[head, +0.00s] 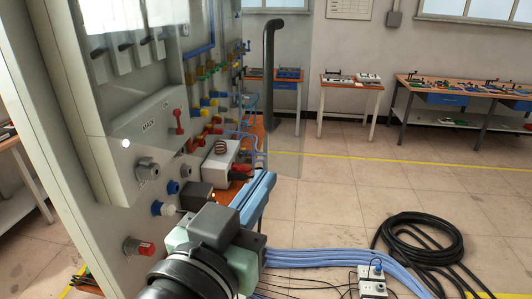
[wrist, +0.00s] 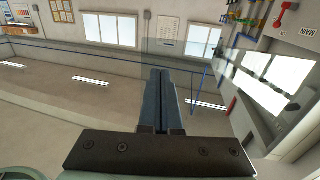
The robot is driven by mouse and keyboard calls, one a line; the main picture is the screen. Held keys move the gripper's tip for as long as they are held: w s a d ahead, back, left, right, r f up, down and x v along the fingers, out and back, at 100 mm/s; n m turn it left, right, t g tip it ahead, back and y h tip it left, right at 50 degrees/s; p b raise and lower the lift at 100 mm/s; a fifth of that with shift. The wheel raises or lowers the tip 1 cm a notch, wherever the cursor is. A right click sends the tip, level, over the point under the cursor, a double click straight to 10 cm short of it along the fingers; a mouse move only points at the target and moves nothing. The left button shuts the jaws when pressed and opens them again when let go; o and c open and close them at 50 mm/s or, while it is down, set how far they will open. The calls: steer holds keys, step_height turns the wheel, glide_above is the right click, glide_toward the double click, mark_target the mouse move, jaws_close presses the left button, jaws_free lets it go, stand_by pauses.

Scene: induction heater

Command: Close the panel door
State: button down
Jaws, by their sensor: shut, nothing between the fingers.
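The panel door is a clear pane (head: 287,140) with a tall black bar handle (head: 268,70). In the head view it stands open, at an angle to the front of the grey cabinet (head: 65,110). My gripper (head: 268,178) is in front of the cabinet, below the handle, with its blue-grey fingers together and empty. I cannot tell whether they touch the pane. In the wrist view the shut fingers (wrist: 160,75) point up the picture. The handle cannot be made out in that view.
The cabinet carries a red MAIN switch (head: 177,122), knobs and blue hoses. A white box with a copper coil (head: 221,150) is just beyond my gripper. Thick blue cables (head: 320,260), a socket box (head: 371,283) and a black hose coil (head: 420,245) lie on the floor. Workbenches stand behind.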

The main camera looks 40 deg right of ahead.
mark_target(281, 157)
steer(key=shift+p+x, duration=0.85)
steer(key=shift+x, duration=1.5)
steer(key=shift+d, duration=0.15)
